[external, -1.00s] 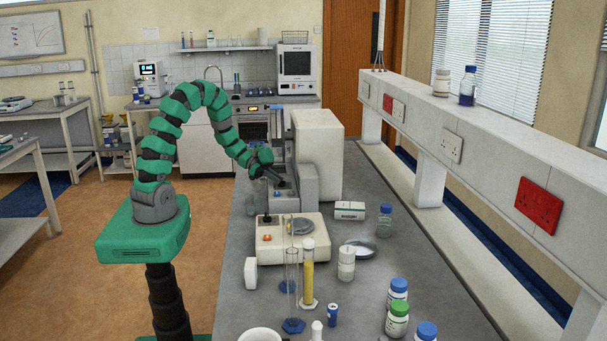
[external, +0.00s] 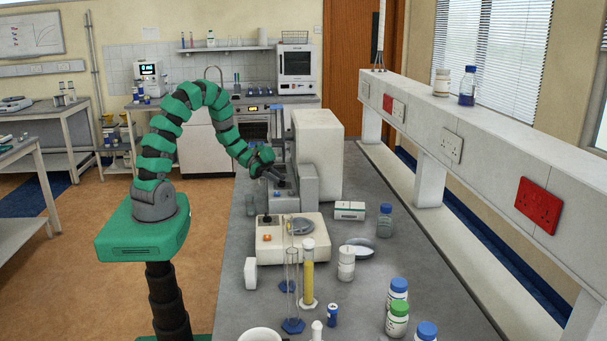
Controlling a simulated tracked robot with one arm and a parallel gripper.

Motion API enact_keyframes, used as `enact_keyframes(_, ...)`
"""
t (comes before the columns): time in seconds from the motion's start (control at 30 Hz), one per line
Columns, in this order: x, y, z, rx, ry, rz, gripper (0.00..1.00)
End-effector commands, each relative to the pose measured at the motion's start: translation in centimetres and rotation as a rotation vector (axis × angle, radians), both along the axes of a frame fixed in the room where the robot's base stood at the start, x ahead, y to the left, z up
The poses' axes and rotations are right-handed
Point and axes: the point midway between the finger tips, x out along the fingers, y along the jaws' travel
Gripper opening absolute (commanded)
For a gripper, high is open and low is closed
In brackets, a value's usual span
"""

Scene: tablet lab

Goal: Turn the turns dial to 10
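The machine (external: 318,145), with a tall pale housing and a grey front part (external: 306,186), stands on the bench. My gripper (external: 279,181) is at the left side of this grey front part, with its dark fingers pointing right and down toward it. The turns dial cannot be made out; it is too small or hidden at the gripper. Whether the fingers touch anything, and how far apart they are, is too small to tell.
A cream balance-like device (external: 262,252) with a round pan stands just in front of the machine. Glass cylinders, one holding yellow liquid (external: 308,272), a white jar (external: 346,263) and several capped bottles crowd the near bench (external: 370,300). A white box (external: 349,210) lies to the right.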

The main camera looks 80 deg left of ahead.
Motion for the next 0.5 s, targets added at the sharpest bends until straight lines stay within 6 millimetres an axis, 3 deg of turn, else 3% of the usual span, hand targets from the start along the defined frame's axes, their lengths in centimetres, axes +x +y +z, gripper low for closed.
enact_keyframes(0.5, -0.9, 1.3, 0.7, 0.001, -0.004, 0.016, 0.32)
